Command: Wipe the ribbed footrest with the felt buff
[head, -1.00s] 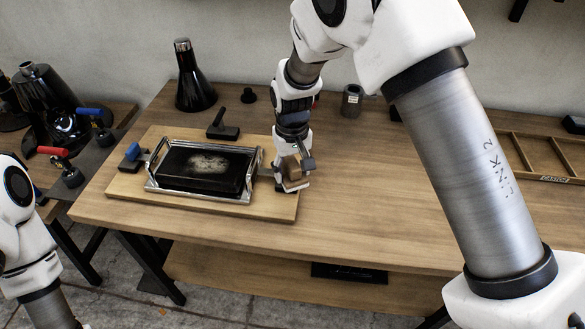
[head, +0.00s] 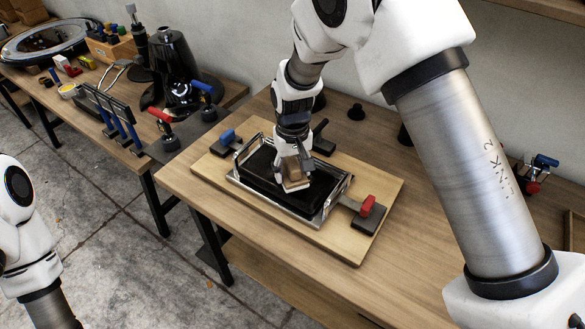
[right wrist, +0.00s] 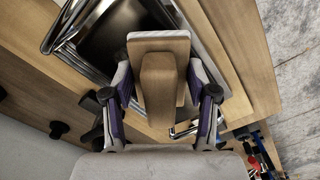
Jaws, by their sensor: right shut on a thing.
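The ribbed footrest (head: 322,197) is a black pad in a chrome frame on a wooden board. Part of it shows in the right wrist view (right wrist: 103,48). Its ribs and any pale smudge cannot be made out. My right gripper (head: 295,172) is over the pad, shut on the felt buff (head: 292,184). In the right wrist view my gripper (right wrist: 160,92) grips the buff's wooden handle (right wrist: 160,75) from both sides; a pale edge shows at the buff's front. The buff is at or just above the pad; contact cannot be told. My left gripper is out of view.
The board (head: 389,186) lies on the workbench (head: 190,189). A blue-handled clamp (head: 226,137) and a red-handled clamp (head: 367,207) stand at the footrest's ends. A side bench at left holds clamps, a black cone and tools. Small black knobs sit behind the footrest.

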